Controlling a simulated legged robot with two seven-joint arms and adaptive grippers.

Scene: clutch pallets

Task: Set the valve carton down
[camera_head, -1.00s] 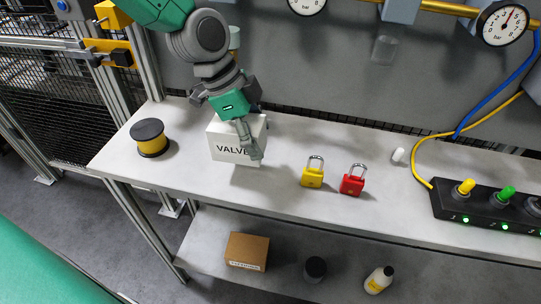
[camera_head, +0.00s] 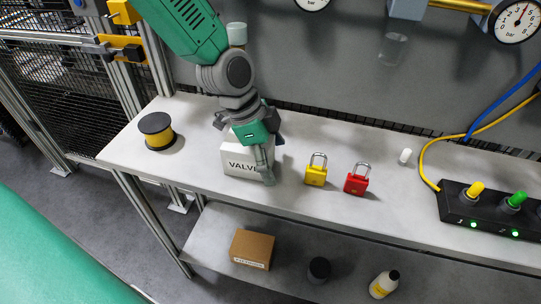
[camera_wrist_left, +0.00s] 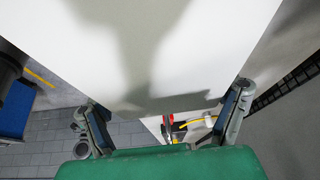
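The white valve carton (camera_head: 239,167), marked VALVE, is at the left part of the bench top, right of the spool. In the left wrist view a broad white carton face (camera_wrist_left: 130,55) fills the middle, with a dark shadow over it. My left gripper (camera_head: 262,165) reaches down over the carton, and one finger crosses its front at the right. In the left wrist view the fingers of my left gripper (camera_wrist_left: 166,115) stand wide apart at the carton's two sides and appear shut on it. The carton's underside is hidden, so I cannot tell whether it touches the bench. My right gripper is out of view.
The bench (camera_head: 420,226) also bears a yellow-black spool (camera_head: 157,131), a yellow padlock (camera_head: 316,176), a red padlock (camera_head: 356,184), a small white cylinder (camera_head: 405,156) and a black switch box (camera_head: 490,218). Bare bench lies between carton and spool. A lower shelf holds a brown box (camera_head: 252,249).

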